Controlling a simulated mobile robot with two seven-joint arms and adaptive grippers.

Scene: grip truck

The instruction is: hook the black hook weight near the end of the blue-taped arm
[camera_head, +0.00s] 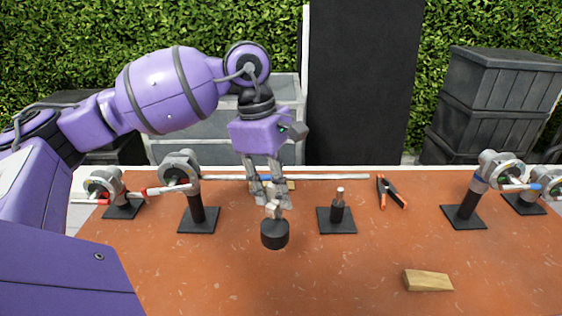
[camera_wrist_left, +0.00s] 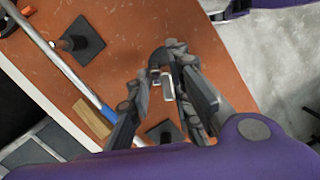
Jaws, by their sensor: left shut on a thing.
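The black hook weight (camera_head: 275,235) hangs below my left gripper (camera_head: 272,200), which is shut on its pale upper part. In the left wrist view, a dark piece between the fingertips of the gripper (camera_wrist_left: 160,82) is partly hidden. Blue tape on the rod shows in the left wrist view (camera_wrist_left: 95,101). Blue also shows on the arm of a right-hand stand (camera_head: 534,187). My right gripper is out of view.
Clamp stands (camera_head: 197,208) stand at the left, one with red tape, and others (camera_head: 465,213) at the right. A short post on a black base (camera_head: 337,222) is right of the weight. Pliers (camera_head: 391,191) and a wooden wedge (camera_head: 428,281) lie on the orange table (camera_head: 220,285).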

